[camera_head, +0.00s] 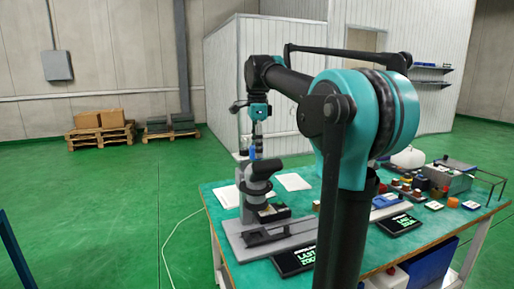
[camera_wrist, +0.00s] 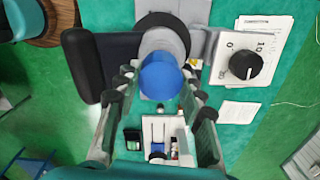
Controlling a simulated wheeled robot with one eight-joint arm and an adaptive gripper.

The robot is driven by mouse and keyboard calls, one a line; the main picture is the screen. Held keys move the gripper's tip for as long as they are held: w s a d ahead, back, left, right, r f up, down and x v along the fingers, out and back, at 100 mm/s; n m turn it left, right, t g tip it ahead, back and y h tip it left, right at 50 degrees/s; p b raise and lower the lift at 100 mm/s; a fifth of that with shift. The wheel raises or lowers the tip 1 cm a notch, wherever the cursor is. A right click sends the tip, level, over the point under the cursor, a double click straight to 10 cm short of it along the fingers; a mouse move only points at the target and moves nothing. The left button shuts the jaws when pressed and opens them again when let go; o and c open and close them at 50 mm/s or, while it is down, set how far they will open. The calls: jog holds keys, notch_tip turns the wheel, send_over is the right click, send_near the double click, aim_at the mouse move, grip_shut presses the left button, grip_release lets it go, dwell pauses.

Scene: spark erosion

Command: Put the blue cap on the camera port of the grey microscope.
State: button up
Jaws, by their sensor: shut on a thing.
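The grey microscope (camera_head: 256,188) stands near the left edge of the teal table. My gripper (camera_head: 255,146) points down over its top. A blue cap (camera_wrist: 160,80) shows between my two fingers in the wrist view, and my gripper is shut on it. The cap also shows as a small blue spot above the microscope in the head view (camera_head: 252,154). In the wrist view the microscope's grey body (camera_wrist: 168,42) lies just behind the cap, with a dark round part above. The camera port is not clearly seen; I cannot tell whether the cap touches it.
The table (camera_head: 212,196) holds white papers (camera_head: 293,181) beside the microscope and a dark display (camera_head: 292,262) in front. Several small items and a grey box (camera_head: 448,178) stand at the right. A black knob (camera_wrist: 245,64) on a white panel is right of the cap in the wrist view.

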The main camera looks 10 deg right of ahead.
jog(key=shift+f, duration=0.9)
dwell(0.8)
jog(key=o, duration=1.1)
jog(key=shift+c, duration=0.2)
jog(key=shift+o, duration=0.6)
jog(key=o, duration=0.4)
jog(key=shift+c, duration=0.2)
jog(key=shift+r, duration=0.1)
jog(key=shift+r, duration=3.4)
